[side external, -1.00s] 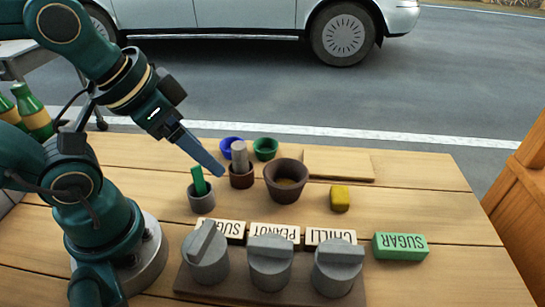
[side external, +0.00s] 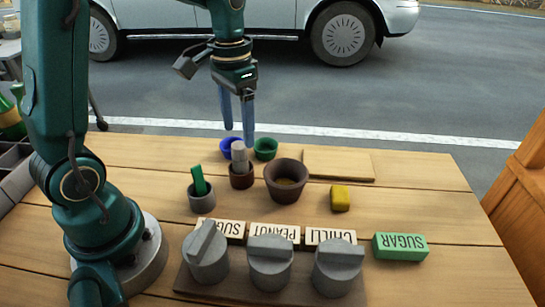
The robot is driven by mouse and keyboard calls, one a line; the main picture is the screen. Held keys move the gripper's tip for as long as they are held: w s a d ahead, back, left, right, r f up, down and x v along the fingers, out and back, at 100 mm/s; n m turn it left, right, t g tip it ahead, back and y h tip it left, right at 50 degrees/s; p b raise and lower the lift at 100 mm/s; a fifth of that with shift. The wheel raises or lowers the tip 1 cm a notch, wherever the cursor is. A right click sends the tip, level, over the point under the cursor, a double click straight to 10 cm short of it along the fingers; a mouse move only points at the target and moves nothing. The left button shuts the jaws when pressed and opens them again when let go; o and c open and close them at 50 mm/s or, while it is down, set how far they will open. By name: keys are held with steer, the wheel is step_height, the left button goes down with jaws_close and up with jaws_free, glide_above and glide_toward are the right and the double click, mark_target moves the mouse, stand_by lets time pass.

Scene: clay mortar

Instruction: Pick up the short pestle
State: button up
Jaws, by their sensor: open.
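A short grey pestle (side external: 239,155) stands upright in a small brown cup (side external: 241,181) near the middle of the table.
A grey cup (side external: 202,202) holding a green stick (side external: 198,180) stands to the left. Blue (side external: 227,153) and green (side external: 265,149) bowls lie behind.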

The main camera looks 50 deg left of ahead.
mark_target(239, 145)
steer(key=shift+s+f, duration=0.1)
steer(key=shift+f, duration=2.6)
jaws_close()
